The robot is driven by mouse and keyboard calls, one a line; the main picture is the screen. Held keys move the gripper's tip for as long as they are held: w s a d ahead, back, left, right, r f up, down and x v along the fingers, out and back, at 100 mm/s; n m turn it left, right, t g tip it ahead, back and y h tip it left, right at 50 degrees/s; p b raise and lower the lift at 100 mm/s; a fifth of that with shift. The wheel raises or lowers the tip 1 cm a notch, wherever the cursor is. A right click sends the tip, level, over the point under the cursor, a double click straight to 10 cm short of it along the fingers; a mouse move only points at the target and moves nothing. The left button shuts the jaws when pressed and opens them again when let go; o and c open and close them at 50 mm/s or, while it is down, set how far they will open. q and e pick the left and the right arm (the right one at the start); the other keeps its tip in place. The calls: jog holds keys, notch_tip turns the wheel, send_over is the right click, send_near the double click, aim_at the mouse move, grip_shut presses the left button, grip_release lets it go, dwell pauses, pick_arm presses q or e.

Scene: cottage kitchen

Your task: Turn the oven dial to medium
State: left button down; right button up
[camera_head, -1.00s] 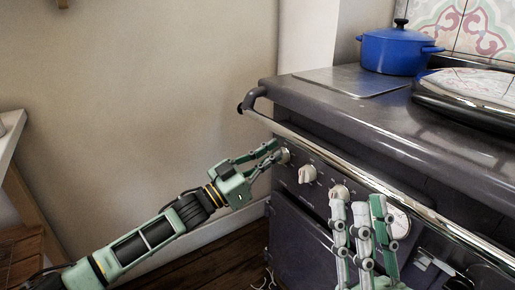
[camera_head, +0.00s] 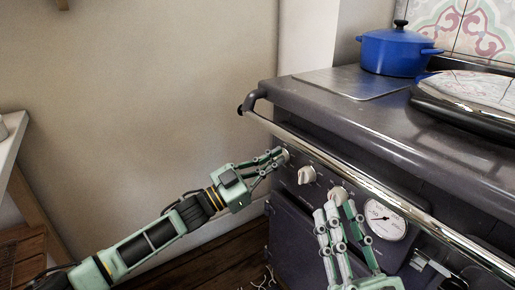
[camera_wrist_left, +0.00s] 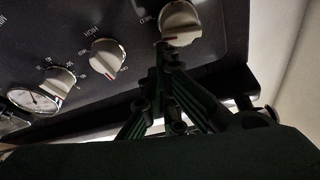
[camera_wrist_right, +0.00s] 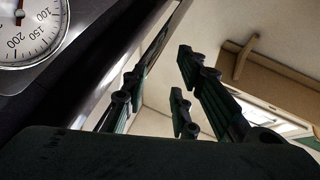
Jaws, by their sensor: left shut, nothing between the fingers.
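A row of three cream dials runs along the dark front of the range. My left gripper (camera_head: 281,155) is at the leftmost dial (camera_head: 286,157), its fingers together with nothing held. In the left wrist view, its fingertips (camera_wrist_left: 163,48) are at the lower edge of that dial (camera_wrist_left: 181,20), which has a red mark; printing beside it is partly readable. Whether they touch is unclear. The middle dial (camera_head: 307,174) and the right dial (camera_head: 337,194) are free of my left fingers. My right gripper (camera_head: 337,208) is just below the right dial, fingers apart and empty.
A chrome rail (camera_head: 350,173) runs in front of the range above the dials. A round gauge (camera_head: 386,219) sits right of my right gripper. A blue pot (camera_head: 393,53) and a shiny lid (camera_head: 470,95) are on top. The wall side at left is open.

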pick_arm(q)
jog(key=shift+f+m, duration=0.15)
jog(key=shift+m, duration=0.35)
pick_arm(e)
jog(key=shift+w+f+g, duration=0.3)
jog(key=shift+f, duration=0.15)
pick_arm(q)
jog(key=shift+s+f+m+g, duration=0.1)
jog(key=shift+s+m+g, duration=0.05)
jog(key=shift+m+g, duration=0.25)
